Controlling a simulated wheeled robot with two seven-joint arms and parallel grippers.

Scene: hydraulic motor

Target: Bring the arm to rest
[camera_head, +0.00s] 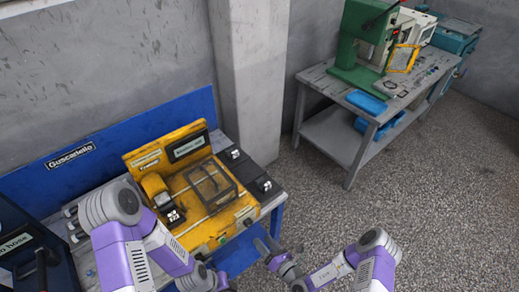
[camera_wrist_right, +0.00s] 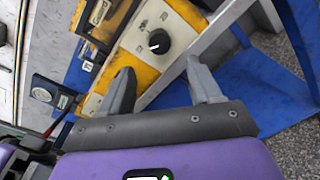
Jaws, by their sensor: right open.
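My right arm (camera_head: 325,272) comes in from the bottom right of the head view. Its gripper (camera_head: 268,248) is beside the front right corner of the blue bench, near the yellow machine (camera_head: 215,222). In the right wrist view my right gripper (camera_wrist_right: 162,88) is open, with two grey fingers apart and nothing between them. My left arm (camera_head: 130,235), purple and grey, is folded in front of the bench at the left. The left gripper's fingers cannot be made out.
The yellow machine carries a clear-covered box (camera_head: 210,185) and a black knob (camera_wrist_right: 159,41). Black blocks (camera_head: 262,184) lie at its right. A blue backboard (camera_head: 120,135) stands behind. A grey table (camera_head: 330,78) with a green press (camera_head: 358,45) stands back right. Speckled floor between is clear.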

